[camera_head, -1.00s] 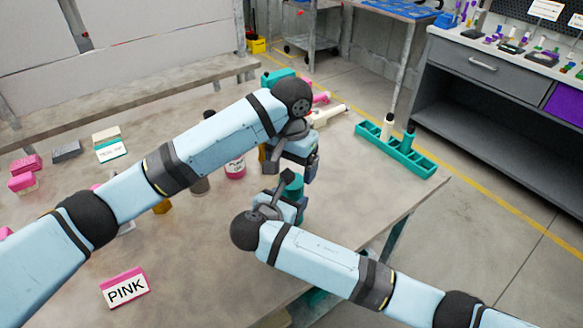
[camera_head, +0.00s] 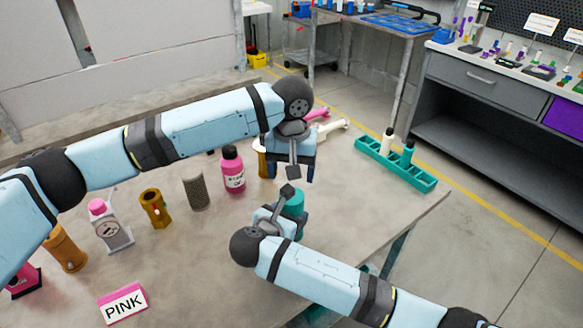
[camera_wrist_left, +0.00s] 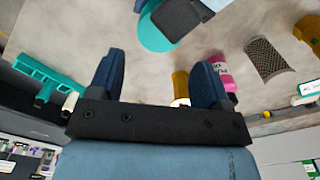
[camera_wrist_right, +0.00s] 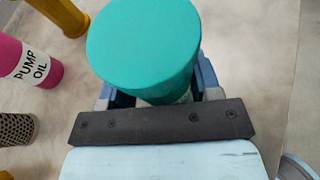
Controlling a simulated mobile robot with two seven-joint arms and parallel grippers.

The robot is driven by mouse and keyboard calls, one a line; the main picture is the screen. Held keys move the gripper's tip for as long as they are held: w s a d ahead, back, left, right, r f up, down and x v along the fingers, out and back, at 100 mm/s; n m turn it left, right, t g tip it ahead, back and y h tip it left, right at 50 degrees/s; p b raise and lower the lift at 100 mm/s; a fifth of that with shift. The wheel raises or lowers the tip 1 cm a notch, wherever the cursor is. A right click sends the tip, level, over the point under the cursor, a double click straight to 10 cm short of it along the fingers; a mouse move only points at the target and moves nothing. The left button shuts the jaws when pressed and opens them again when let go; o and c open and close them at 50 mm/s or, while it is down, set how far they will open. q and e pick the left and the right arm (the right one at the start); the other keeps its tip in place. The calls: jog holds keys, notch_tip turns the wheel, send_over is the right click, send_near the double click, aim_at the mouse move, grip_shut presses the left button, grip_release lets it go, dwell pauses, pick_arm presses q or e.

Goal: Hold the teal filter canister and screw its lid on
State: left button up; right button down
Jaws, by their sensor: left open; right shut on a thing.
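My right gripper (camera_head: 288,218) is shut on the teal filter canister (camera_head: 293,201) near the table's right edge. In the right wrist view the teal canister (camera_wrist_right: 145,45) stands between the fingers, with a smooth, round, flat teal top. A paler band shows below it, partly hidden by the gripper. I cannot make out a seam between lid and body. My left gripper (camera_head: 291,174) is open and empty, above and behind the canister. In the left wrist view its fingers (camera_wrist_left: 165,72) are spread apart, and the canister's teal round top (camera_wrist_left: 158,37) lies beyond them, partly covered by my right gripper.
A pink pump oil bottle (camera_head: 232,172), a grey mesh cylinder (camera_head: 195,190) and a brass part (camera_head: 154,208) stand left of the grippers. A teal rack (camera_head: 422,178) holding upright cylinders is at the back right. A PINK sign (camera_head: 123,303) stands at the front left.

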pick_arm(q)
notch_tip(320, 180, down, 8)
jog(key=shift+r, duration=0.15)
dwell(0.3)
jog(key=c, duration=0.7)
jog(key=m, duration=0.3)
jog(key=o, duration=1)
